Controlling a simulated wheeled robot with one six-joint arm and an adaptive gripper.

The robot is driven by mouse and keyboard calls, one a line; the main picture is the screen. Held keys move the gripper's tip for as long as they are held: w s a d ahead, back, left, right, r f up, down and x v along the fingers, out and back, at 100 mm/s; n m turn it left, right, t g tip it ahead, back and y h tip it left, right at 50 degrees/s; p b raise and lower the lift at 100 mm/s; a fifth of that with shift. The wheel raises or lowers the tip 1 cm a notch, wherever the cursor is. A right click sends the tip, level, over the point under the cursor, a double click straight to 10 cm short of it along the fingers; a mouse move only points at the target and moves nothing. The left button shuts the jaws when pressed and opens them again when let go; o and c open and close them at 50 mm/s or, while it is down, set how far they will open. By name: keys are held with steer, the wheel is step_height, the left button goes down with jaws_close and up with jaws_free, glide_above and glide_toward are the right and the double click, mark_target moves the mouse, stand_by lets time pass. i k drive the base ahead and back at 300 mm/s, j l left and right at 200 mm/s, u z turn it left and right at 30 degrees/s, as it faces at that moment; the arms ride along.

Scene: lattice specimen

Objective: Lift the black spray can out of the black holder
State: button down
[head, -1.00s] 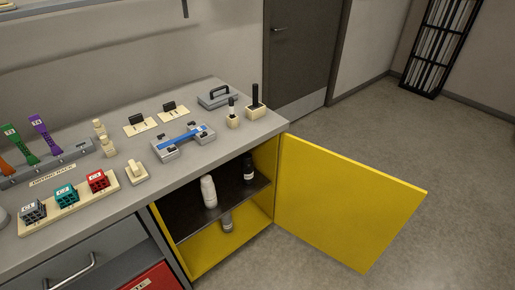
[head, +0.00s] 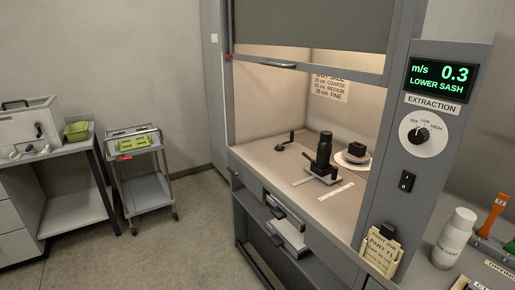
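The black spray can (head: 325,150) stands upright inside the open fume hood. Its lower end is in or behind a black holder (head: 321,171) on a light plate; how deep it sits cannot be told at this size. My gripper is not in view.
The hood's sash (head: 310,66) is partly raised, with an opening below it. A white disc with a dark block (head: 354,154) lies right of the can, and a small crank (head: 285,144) is to its left. The extraction panel (head: 430,110) and a white bottle (head: 455,239) are at right. Floor is clear in front.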

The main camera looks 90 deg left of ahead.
mark_target(324, 150)
steer(key=u, duration=1.95)
